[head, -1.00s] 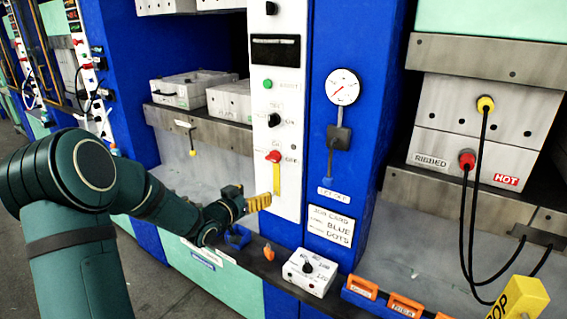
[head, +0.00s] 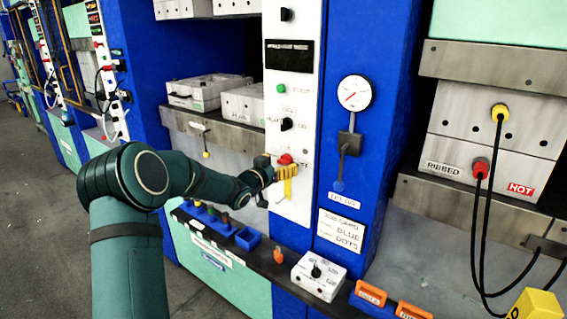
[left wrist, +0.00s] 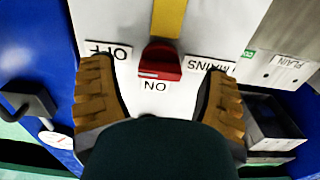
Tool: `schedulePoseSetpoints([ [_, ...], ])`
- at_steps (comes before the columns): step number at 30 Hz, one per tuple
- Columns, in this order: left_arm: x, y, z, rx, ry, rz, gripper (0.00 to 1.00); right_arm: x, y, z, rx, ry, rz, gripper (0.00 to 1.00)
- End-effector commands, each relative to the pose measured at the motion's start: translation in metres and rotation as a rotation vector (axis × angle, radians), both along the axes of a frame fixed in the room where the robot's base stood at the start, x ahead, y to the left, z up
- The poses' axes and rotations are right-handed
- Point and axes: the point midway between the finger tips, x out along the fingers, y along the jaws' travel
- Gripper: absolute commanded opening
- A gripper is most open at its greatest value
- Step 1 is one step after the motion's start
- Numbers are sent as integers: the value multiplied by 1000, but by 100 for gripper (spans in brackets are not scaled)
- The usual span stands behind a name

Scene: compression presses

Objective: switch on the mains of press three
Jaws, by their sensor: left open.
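The mains switch is a red knob (head: 285,159) on the white control panel (head: 290,80) of the blue press. A yellow strip (head: 287,189) runs below it. In the left wrist view the red knob (left wrist: 160,64) sits between labels reading OFF, ON and MAINS, which appear upside down. My left gripper (head: 270,175) is at the panel, just in front of the knob. Its yellow-brown fingers (left wrist: 160,95) are open, one on each side of the knob with gaps between. Part of the knob's surroundings is hidden by the gripper in the head view. My right gripper is not in view.
Above the switch are a black selector (head: 287,124) and a green button (head: 281,89). A pressure gauge (head: 354,93) is to the right. A ledge below holds a white box with a black knob (head: 318,275) and a blue bin (head: 247,238). Black cables (head: 484,230) hang at right.

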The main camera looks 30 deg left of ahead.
Motion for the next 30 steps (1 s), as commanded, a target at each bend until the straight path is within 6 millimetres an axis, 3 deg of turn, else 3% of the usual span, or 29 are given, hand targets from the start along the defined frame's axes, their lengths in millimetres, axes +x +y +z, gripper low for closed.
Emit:
schedulePoseSetpoints([
  [6, 16, -1, 0, -1, 1, 0, 76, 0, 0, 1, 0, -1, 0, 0],
  [15, 18, -1, 0, 0, 0, 0, 76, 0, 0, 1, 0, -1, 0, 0],
  [17, 18, -1, 0, 0, 0, 0, 59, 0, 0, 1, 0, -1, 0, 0],
  [21, 18, -1, 0, 0, 0, 0, 10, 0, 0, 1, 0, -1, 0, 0],
  [30, 17, -1, 0, -19, 2, 1, 7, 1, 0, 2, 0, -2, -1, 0],
])
